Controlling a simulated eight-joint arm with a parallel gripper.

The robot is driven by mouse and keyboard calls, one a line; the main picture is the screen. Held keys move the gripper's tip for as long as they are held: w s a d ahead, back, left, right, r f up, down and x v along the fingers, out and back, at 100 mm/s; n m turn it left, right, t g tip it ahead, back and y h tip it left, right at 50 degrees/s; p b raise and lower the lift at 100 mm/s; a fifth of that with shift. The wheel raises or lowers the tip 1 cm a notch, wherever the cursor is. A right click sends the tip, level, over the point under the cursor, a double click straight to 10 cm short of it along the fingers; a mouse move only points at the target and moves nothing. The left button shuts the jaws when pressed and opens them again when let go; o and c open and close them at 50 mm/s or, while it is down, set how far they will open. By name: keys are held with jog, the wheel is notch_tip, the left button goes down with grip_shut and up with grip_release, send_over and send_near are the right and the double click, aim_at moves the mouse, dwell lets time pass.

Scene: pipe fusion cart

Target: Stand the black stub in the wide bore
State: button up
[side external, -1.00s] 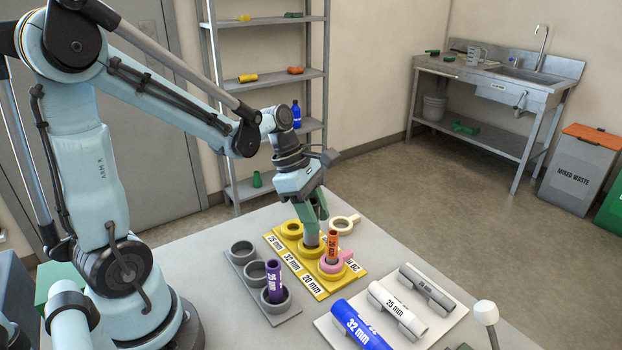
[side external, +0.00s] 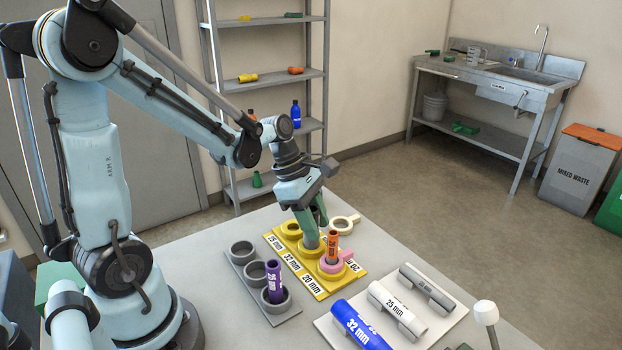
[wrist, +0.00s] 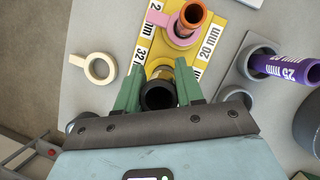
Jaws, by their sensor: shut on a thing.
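The black stub (wrist: 158,96) shows in the wrist view as a dark open tube end between my two green fingers. In the side external view its lower part (side external: 311,240) looks dark grey at the middle yellow socket, marked 32 mm. My gripper (side external: 315,225) is shut on the stub and reaches down from above, tilted. In the wrist view my fingertips (wrist: 159,80) flank the tube. The yellow fixture (side external: 320,291) carries sockets marked 25, 32 and 20 mm. The stub's lower end is hidden, so I cannot tell how deep it sits in the bore.
An orange stub (side external: 332,243) stands in the 20 mm socket with a pink ring (side external: 345,259). A grey holder (side external: 283,314) with a purple stub (side external: 274,278) stands to the left. A cream ring (side external: 347,223) lies behind. A white tray (side external: 441,327) holds blue, white and grey tubes.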

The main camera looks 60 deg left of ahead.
jog(key=shift+f, duration=0.45)
jog(key=o, duration=1.1)
jog(key=v, duration=1.1)
jog(key=s+d+f+m+t+y, duration=0.1)
jog(key=d+m+t+y, duration=0.1)
jog(key=m, duration=1)
jog(key=s+d+m+t+y, duration=0.1)
jog(key=d+m+t, duration=0.2)
jog(key=m, duration=0.9)
jog(key=shift+s+d+f+y, duration=0.35)
jog(key=shift+d+y, duration=0.05)
jog(key=shift+d, duration=0.6)
